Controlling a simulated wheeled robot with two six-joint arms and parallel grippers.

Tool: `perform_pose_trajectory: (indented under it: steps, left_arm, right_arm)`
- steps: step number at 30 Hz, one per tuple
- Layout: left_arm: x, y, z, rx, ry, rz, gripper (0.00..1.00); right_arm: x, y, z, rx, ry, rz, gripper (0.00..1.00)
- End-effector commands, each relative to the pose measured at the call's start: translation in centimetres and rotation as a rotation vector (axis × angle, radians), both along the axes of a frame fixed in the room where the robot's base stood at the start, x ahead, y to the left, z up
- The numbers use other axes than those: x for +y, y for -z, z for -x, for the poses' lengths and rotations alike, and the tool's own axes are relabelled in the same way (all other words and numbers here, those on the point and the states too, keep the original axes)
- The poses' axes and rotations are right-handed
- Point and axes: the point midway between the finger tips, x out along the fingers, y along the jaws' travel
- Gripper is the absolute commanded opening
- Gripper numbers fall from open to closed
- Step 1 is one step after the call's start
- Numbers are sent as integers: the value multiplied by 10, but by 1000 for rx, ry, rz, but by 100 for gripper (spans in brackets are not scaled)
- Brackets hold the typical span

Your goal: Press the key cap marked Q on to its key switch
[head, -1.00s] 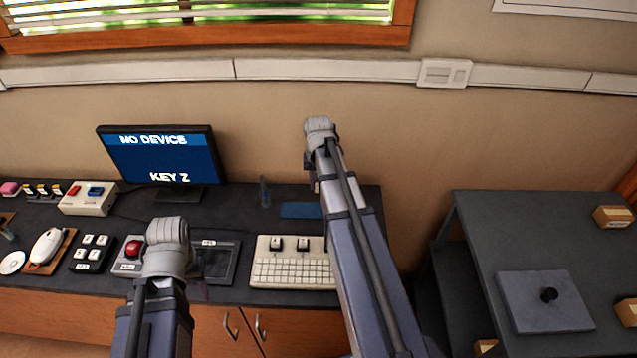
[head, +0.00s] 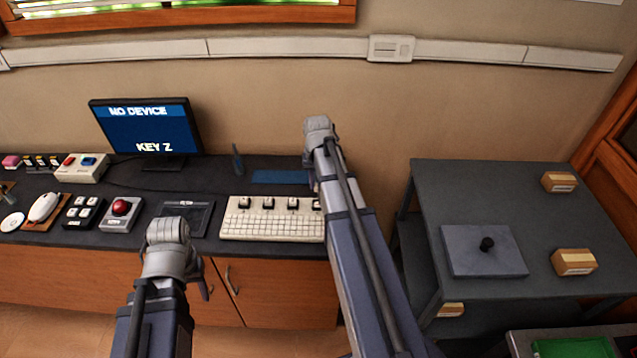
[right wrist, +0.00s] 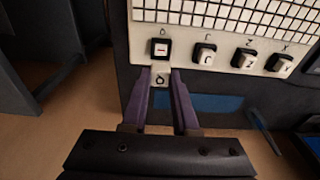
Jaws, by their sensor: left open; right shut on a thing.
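In the right wrist view my right gripper (right wrist: 161,73) is shut on a small white key cap (right wrist: 162,80) with a dark mark like a Q. A bare key switch (right wrist: 160,48) with a reddish stem, in a dark square, is just beyond the fingertips. The cap is apart from the switch in the picture; its height over the board is unclear. The white keyboard (head: 270,230) lies on the desk, partly behind my right arm in the head view. My left gripper (head: 207,290) is mostly hidden by its arm; a finger shows low over the cabinet front.
Capped keys, including one (right wrist: 205,54), stand in a row beside the bare switch. A dark tray (head: 187,217), a red button box (head: 121,213) and a monitor (head: 146,128) are left of the keyboard. A blue mat (head: 280,177) lies behind it. A grey table (head: 540,200) stands right.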

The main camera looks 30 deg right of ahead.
Motion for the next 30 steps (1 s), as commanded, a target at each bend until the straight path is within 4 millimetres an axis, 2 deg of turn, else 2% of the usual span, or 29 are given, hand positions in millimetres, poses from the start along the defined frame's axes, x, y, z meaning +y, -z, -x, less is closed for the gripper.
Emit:
perform_pose_trajectory:
  steps: [8, 24, 30]
  left_arm:
    - [0, 10, 0, 0, 0, 0, 50]
    - [0, 56, 0, 0, 0, 0, 50]
    - [0, 62, 0, 0, 0, 0, 50]
  right_arm:
    - [0, 10, 0, 0, 0, 0, 0]
    - [0, 56, 0, 0, 0, 0, 0]
    - [0, 62, 0, 0, 0, 0, 0]
